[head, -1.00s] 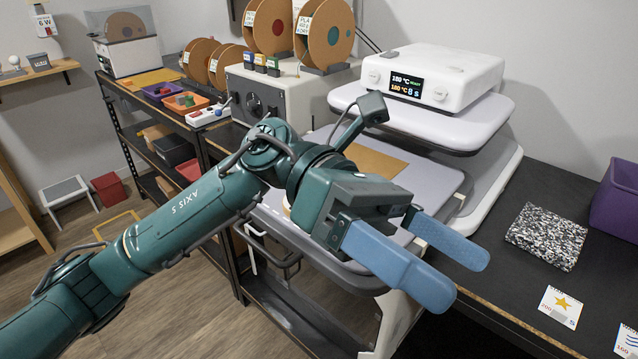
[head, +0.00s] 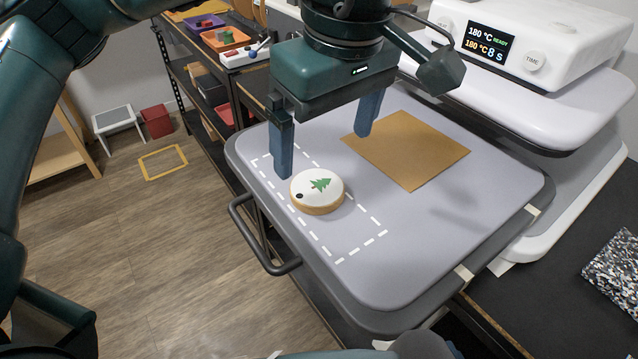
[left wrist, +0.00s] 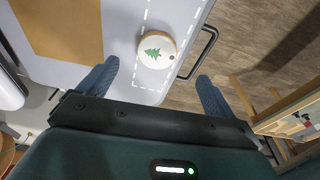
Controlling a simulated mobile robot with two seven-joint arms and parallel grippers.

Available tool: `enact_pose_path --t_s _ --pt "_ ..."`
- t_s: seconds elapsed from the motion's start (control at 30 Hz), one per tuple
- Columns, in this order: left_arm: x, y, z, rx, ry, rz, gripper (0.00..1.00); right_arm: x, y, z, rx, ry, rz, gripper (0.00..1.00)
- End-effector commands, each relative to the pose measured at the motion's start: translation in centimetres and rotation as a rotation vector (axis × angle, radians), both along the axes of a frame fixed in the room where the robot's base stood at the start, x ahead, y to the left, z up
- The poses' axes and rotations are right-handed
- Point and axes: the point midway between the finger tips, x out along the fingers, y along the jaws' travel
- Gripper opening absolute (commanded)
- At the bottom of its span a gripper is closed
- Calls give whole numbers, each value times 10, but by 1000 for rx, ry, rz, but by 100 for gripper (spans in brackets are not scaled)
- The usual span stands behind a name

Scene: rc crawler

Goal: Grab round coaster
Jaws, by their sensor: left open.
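The round coaster (head: 318,189) is white on top with a green tree and a small dark hole, and has a tan edge. It lies on the grey press platen (head: 440,250), inside a dashed white outline. It also shows in the left wrist view (left wrist: 157,50). My left gripper (head: 325,155) is open and empty, its two blue fingers pointing down above the platen, just behind the coaster. In the left wrist view the coaster lies beyond the fingertips, between their lines. My right gripper is not visible.
A brown sheet (head: 405,148) lies on the platen beside the coaster. The heat press's raised upper plate (head: 530,95) and display stand at the right. A black handle (head: 265,238) juts from the platen's left edge. A speckled slab (head: 615,270) lies on the dark bench.

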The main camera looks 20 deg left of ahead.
Motion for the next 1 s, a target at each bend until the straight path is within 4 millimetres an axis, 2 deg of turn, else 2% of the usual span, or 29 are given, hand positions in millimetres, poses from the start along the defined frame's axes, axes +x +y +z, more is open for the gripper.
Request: enact_pose_path --t_s 0.1,0.37,0.63,0.93,1.0 --pt "2 3 -19 -1 2 0 91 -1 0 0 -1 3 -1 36" --pt "5 6 -37 -2 3 0 91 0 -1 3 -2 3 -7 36" --pt "12 14 -74 -3 3 -1 91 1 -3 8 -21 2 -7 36" --pt "13 15 -81 -3 0 -2 91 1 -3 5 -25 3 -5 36" --pt "13 15 -81 -3 1 -2 86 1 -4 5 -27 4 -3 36"
